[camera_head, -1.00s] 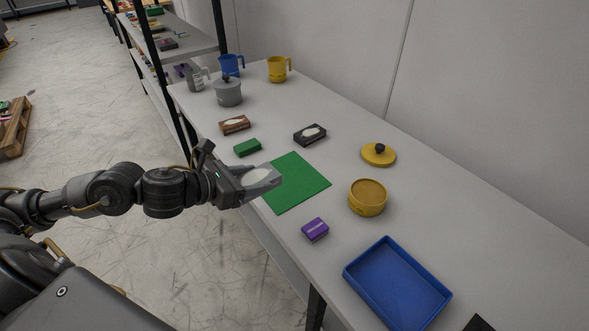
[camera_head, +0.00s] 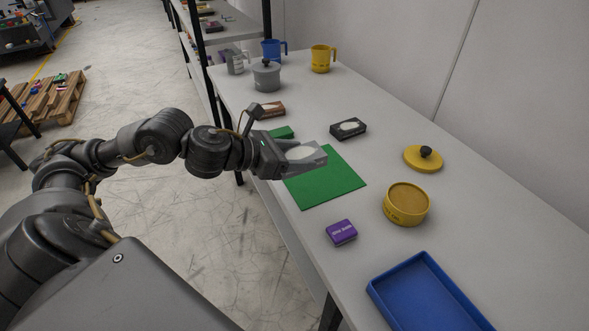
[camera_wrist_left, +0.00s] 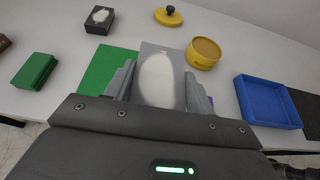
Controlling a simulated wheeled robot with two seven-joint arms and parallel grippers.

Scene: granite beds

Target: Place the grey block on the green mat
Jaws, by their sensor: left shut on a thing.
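The grey block (camera_head: 305,153), with a white oval patch on top, is held in my left gripper (camera_head: 308,158). In the left wrist view the grey block (camera_wrist_left: 161,72) sits between the two fingers (camera_wrist_left: 160,92), which are shut on it. The green mat (camera_head: 328,183) lies flat on the table, and in the head view the block overlaps its far left part. The block looks raised above the table; its exact height is hard to tell. In the left wrist view the mat (camera_wrist_left: 103,69) shows left of the block, partly hidden. My right gripper is not in view.
A green block (camera_head: 283,132), partly hidden by my gripper, and a black block (camera_head: 348,128) lie beyond the mat. A purple box (camera_head: 341,232), yellow pot (camera_head: 407,204), yellow lid (camera_head: 423,158) and blue tray (camera_head: 425,258) are nearby. Mugs and a grey pot (camera_head: 266,76) stand farther back.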

